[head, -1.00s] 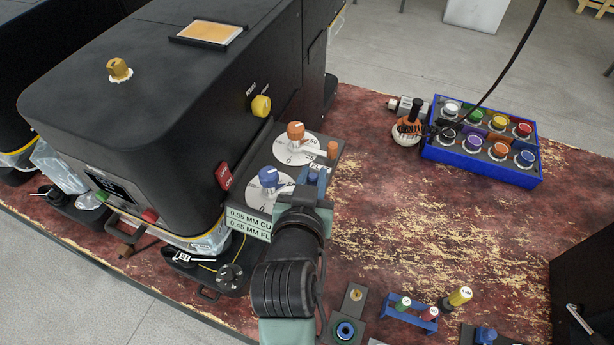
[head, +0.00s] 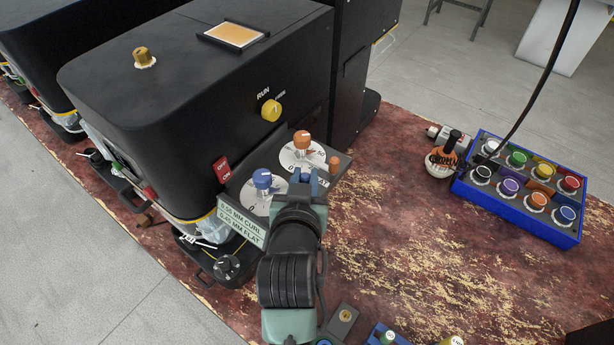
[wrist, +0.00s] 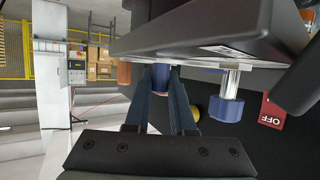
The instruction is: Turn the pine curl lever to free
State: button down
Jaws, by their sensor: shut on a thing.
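The dial box (head: 345,166) has two white dials, one with an orange pointer knob (head: 302,140) and one with a blue pointer knob (head: 262,180). The blue knob also shows in the wrist view (wrist: 226,110). Beside the dials stand a small orange knob (head: 334,161) and a small blue lever. My gripper (head: 309,182) is shut on the small blue lever (wrist: 160,74), with its fingers on both sides of it. The gripper hides most of that lever in the head view. No lettering reading pine or free is legible.
The black machine (head: 190,95) stands right behind the box, with a yellow run knob (head: 271,110) and a red switch tag (head: 222,168). The red table between is clear.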

jog(key=c, duration=0.8)
grip_release()
jog(key=shift+o, duration=0.2)
jog(key=shift+s+r+b, duration=0.2)
jog(key=shift+s+b, duration=0.1)
jog(key=shift+s, duration=0.35)
jog(key=v, duration=1.1)
jog(key=shift+s+a+r, duration=0.15)
jog(key=shift+s+r, duration=0.05)
jog(key=shift+r, duration=0.05)
